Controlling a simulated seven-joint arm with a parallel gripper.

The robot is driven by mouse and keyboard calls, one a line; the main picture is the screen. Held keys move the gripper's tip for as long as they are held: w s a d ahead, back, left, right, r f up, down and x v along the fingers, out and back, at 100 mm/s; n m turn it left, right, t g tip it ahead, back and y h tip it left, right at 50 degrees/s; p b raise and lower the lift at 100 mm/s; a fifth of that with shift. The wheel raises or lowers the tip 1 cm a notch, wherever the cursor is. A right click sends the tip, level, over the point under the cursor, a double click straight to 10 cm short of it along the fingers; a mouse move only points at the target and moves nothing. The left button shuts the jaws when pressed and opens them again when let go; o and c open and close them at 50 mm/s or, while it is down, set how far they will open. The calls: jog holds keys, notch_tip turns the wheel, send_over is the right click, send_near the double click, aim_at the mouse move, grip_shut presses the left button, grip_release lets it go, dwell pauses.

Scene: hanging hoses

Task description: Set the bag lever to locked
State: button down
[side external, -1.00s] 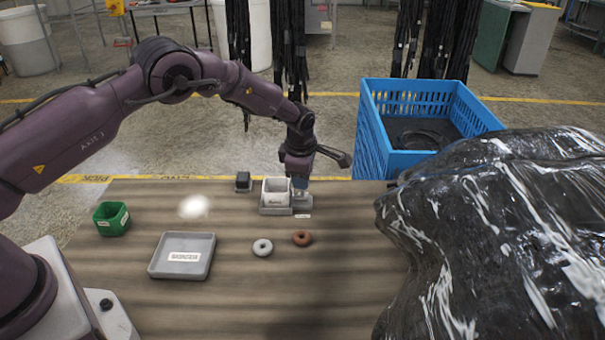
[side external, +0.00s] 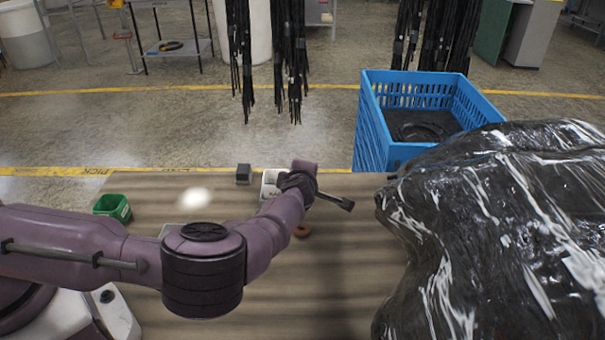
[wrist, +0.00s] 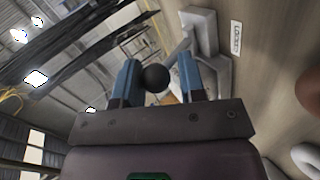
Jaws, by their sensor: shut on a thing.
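The lever shows in the wrist view as a black ball knob (wrist: 155,78) on a grey shaft (wrist: 181,50) that runs up to a grey mount (wrist: 203,32). My gripper (wrist: 157,80) is shut on the lever, its two blue fingers on either side of the knob. A white label (wrist: 236,38), apparently reading "Locked", lies on the table beside the mount. In the side view my wrist and forearm hide the lever and fingers. A white box (side external: 270,184) shows partly beside my wrist.
The green bin (side external: 113,207) and a dark block (side external: 243,174) stand on the table (side external: 345,270). A brown ring (side external: 302,231) shows partly under my arm. A large black wrapped bundle (side external: 490,230) fills the right. A blue crate (side external: 375,130) and hanging hoses (side external: 290,60) are behind.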

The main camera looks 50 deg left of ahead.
jog(key=shift+s+d+f+t+y, duration=0.15)
jog(key=shift+f+t+y, duration=0.1)
jog(key=shift+t+y, duration=0.55)
jog(key=c, duration=0.7)
grip_release()
jog(key=shift+s+d, duration=0.1)
jog(key=shift+s, duration=0.05)
